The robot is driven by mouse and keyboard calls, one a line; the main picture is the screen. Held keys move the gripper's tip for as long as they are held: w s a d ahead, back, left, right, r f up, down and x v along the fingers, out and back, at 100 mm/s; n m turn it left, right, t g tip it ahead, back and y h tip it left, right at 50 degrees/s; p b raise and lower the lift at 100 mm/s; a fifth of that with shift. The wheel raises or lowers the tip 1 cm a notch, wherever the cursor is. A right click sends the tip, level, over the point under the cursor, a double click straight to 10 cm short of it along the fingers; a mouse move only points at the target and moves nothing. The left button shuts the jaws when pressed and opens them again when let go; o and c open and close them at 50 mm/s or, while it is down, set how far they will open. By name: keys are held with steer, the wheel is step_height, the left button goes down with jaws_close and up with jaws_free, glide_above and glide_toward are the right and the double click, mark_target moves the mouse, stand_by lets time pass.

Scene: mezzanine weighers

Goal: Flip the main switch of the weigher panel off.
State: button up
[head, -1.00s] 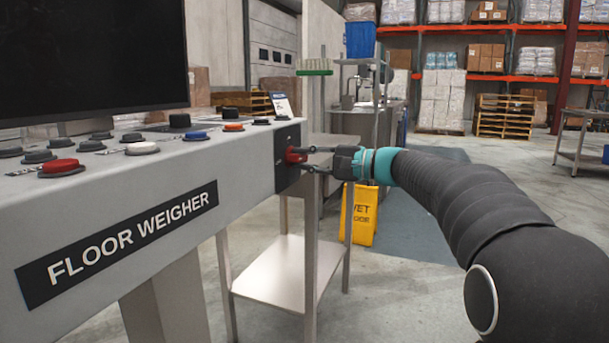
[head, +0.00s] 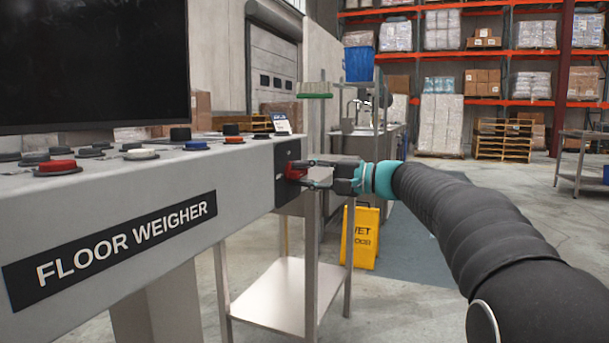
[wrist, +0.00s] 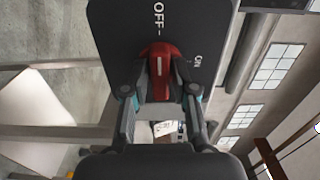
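The weigher panel is a grey console marked FLOOR WEIGHER (head: 200,210), at the left of the head view. Its red main switch (head: 294,170) is on a dark plate at the console's right end. In the wrist view the red switch (wrist: 159,62) has a white line pointing up at the OFF mark (wrist: 158,15); the ON mark (wrist: 198,61) is to its right. My gripper (head: 306,174) has its fingers on both sides of the switch, seemingly closed against it. The fingertip contact is partly hidden.
A steel table (head: 270,296) stands below and behind the gripper. A yellow wet-floor sign (head: 362,237) is on the floor beyond. Several buttons line the console top, including a red one (head: 58,167), under a dark screen (head: 90,65). Open floor lies to the right.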

steer(key=shift+o, duration=0.5)
steer(key=v, duration=1.2)
